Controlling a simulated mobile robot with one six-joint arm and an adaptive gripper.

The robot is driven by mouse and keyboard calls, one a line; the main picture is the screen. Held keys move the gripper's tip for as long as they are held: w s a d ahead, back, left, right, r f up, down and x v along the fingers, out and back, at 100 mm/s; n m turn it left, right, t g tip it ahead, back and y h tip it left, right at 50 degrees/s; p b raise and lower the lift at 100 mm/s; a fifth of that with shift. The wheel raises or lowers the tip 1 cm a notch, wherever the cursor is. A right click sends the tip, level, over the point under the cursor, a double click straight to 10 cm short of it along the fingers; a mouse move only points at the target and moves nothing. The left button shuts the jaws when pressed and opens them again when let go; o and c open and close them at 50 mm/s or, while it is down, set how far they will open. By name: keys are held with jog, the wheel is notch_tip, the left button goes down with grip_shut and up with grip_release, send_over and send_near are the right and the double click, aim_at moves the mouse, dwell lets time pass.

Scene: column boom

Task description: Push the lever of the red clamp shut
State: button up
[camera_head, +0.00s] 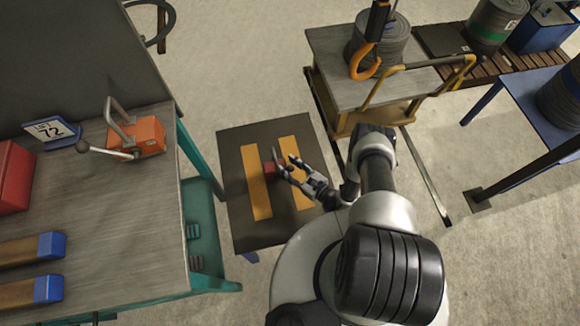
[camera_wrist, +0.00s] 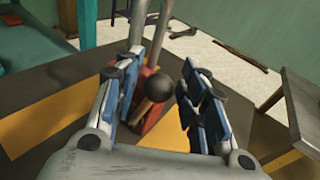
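The red clamp (camera_head: 269,170) sits on a dark low table with yellow stripes, just left of my gripper (camera_head: 289,168). In the wrist view its red body (camera_wrist: 151,123) lies beyond and between my fingers. Grey metal bars (camera_wrist: 137,28) stand up from it. A dark ball knob (camera_wrist: 160,87) on a short rod points toward the wrist camera. My gripper (camera_wrist: 158,72) is open, with a finger on each side of the knob. The knob looks clear of both fingers; I cannot tell its depth between them. Part of the clamp is hidden by the left finger.
The dark low table (camera_head: 236,145) is otherwise clear. A workbench (camera_head: 110,235) at left bears an orange clamp (camera_head: 150,137) with a ball-ended lever, and a sign (camera_head: 50,131). A yellow cart (camera_head: 355,118) stands behind, under an orange hook (camera_head: 366,68).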

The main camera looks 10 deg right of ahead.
dwell(0.5)
jog(key=shift+d+f+m+b, duration=0.35)
jog(key=shift+d+m+b, duration=0.05)
jog(key=shift+b, duration=0.4)
jog(key=s+d+m+t+y+b, duration=0.1)
jog(key=s+d, duration=1.1)
jog(key=s, duration=0.3)
jog(key=w+r+n+g+y+p, duration=0.1)
jog(key=w+r+n+g, duration=0.2)
jog(key=r, duration=1.1)
jog(key=w+r+n+g+y+p, duration=0.1)
jog(key=w+r+n+g, duration=0.2)
jog(key=r+n+g, duration=0.6)
jog(key=shift+d+r+n+g+p, duration=0.35)
jog(key=shift+r+n, duration=0.85)
jog(key=shift+r, duration=1.65)
jog(key=shift+a, duration=0.1)
